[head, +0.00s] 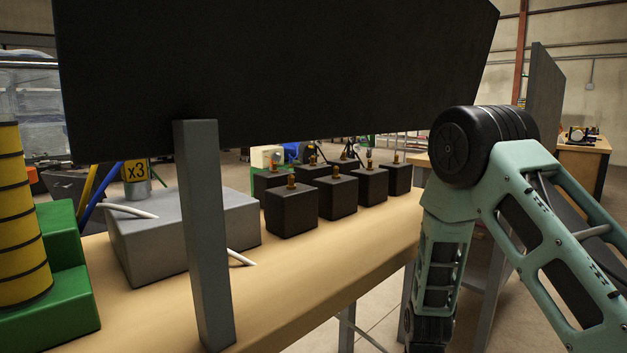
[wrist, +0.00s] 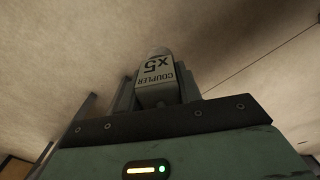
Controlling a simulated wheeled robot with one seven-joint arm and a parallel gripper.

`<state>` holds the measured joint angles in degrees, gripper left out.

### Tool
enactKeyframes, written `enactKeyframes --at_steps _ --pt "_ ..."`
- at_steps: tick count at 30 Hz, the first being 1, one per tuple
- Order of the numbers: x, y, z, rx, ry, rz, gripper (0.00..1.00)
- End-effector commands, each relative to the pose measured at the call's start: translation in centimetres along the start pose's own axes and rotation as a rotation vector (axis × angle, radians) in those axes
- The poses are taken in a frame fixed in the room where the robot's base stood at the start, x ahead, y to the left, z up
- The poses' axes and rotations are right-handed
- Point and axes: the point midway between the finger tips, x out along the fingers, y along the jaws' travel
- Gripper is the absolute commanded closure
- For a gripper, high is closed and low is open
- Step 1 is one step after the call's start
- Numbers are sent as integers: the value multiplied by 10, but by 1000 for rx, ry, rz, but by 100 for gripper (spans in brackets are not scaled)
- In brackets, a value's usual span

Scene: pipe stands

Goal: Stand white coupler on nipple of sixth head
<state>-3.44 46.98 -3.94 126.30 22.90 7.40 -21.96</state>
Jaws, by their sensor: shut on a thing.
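In the head view my arm bends down at the right, beside the bench's front edge; the gripper and coupler do not show there. Several black block heads (head: 291,212) with upright brass nipples (head: 291,181) stand in two rows on the bench, left of my arm. I cannot tell which is the sixth head. Some back-row heads are partly hidden by those in front.
A dark panel (head: 270,70) on a grey post (head: 205,240) blocks much of the near view.

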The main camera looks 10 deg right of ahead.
Motion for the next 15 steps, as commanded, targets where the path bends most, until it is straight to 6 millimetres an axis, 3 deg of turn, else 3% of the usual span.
enactKeyframes --at_steps 1,3,15 --pt "-18 0 0 0 2 0 88" --pt "-33 0 0 1 1 0 88" --pt "-108 0 0 0 1 0 88"
